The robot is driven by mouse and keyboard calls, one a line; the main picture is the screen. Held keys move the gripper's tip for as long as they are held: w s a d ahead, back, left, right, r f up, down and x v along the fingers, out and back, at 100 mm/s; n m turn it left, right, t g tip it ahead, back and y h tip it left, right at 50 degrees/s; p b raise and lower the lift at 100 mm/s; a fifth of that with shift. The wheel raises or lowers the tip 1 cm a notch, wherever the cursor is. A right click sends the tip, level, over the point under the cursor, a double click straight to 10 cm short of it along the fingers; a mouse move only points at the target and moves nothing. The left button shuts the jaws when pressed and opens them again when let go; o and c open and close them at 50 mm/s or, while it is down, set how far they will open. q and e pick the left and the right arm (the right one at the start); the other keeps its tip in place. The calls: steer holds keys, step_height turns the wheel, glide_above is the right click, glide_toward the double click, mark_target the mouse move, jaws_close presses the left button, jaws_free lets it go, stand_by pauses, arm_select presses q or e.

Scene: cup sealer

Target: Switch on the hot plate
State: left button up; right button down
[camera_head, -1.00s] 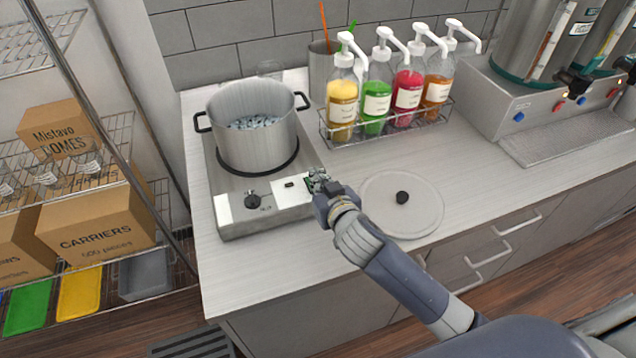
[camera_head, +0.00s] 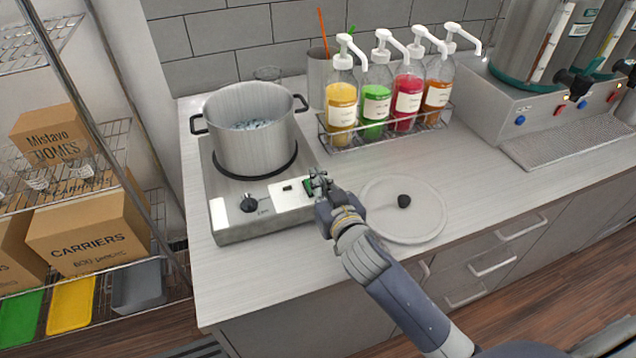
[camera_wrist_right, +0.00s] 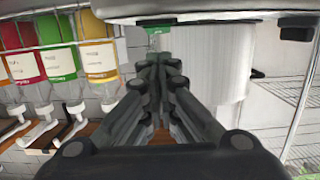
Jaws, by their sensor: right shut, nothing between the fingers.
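The hot plate (camera_head: 228,232) stands on the counter with a steel pot (camera_head: 255,140) on it. Its front panel has a black knob (camera_head: 249,204), a small black part (camera_head: 287,188) and a small green part (camera_head: 308,186) at the right end. My right gripper (camera_head: 316,179) is shut and empty at that right end, its tips close beside the green part. I cannot tell whether they touch. In the right wrist view the shut fingers (camera_wrist_right: 158,62) point at the green part (camera_wrist_right: 156,36) on the hot plate (camera_wrist_right: 210,9). My left gripper is not in view.
A round lid (camera_head: 420,222) with a black knob lies on the counter right of the hot plate, near my right arm. A wire rack (camera_head: 345,140) with several pump bottles stands behind. Shelves with boxes (camera_head: 88,230) stand at left. The counter front left is clear.

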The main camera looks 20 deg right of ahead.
step_height(320, 180, up, 2)
steer(key=shift+s+r+p, duration=0.1)
steer(key=shift+r+p, duration=0.1)
steer(key=shift+p, duration=0.35)
arm_select(q)
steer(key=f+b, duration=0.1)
steer(key=b, duration=0.1)
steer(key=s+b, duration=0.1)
steer(key=b, duration=0.1)
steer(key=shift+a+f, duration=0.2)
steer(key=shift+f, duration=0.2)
arm_select(e)
steer(key=s, duration=1)
steer(key=shift+d+r, duration=0.15)
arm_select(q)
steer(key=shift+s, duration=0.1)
arm_select(e)
steer(key=shift+s, duration=0.1)
